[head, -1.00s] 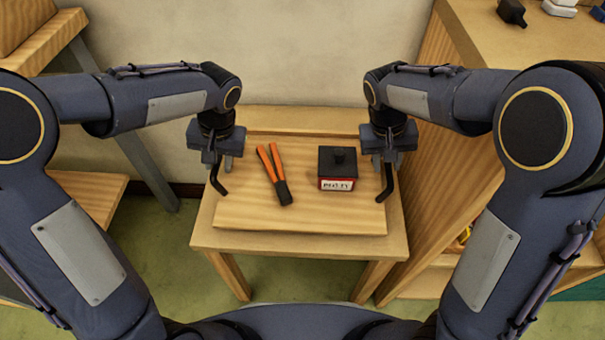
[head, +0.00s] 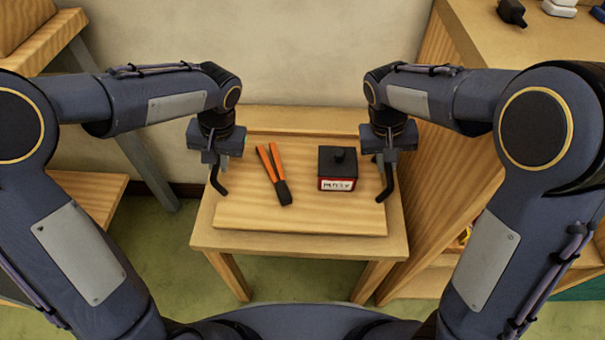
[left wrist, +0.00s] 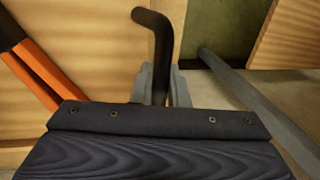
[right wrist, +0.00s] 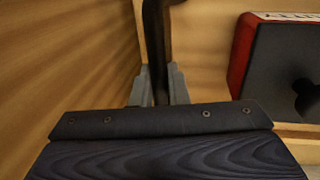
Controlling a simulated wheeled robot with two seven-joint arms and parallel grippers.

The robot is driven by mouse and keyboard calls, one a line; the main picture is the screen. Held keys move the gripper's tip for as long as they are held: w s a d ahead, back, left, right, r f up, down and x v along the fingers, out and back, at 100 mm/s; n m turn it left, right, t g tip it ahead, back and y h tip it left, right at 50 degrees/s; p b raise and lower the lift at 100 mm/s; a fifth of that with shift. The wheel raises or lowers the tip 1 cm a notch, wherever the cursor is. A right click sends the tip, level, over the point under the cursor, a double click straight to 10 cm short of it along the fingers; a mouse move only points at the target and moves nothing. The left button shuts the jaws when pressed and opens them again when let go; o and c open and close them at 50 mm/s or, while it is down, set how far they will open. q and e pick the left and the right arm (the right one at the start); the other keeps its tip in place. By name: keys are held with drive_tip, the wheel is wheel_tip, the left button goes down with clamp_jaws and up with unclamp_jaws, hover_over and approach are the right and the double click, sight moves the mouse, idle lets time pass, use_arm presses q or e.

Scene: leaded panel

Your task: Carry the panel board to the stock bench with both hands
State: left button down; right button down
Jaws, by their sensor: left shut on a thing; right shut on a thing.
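The panel board (head: 240,215) is a pale wooden board with a dark bent handle at each side. It is above or on a small wooden table; I cannot tell whether it touches. My left gripper (head: 219,160) is shut on the left handle (head: 217,184), also seen in the left wrist view (left wrist: 158,40). My right gripper (head: 386,158) is shut on the right handle (head: 385,185), also seen in the right wrist view (right wrist: 155,40). Orange-handled pliers (head: 276,175) and a black-lidded red tin (head: 338,168) with a white label sit on the board.
The small wooden table (head: 290,243) stands against the wall. A wooden bench (head: 465,30) with shelves is at the right, with dark and white items on top. Wooden shelving (head: 75,22) stands at the left. Green floor (head: 170,240) shows around the table.

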use_arm(q)
drive_tip(key=shift+r, duration=0.2)
use_arm(e)
drive_tip(key=shift+w+r, duration=0.1)
drive_tip(key=shift+r, duration=0.05)
idle(0.5)
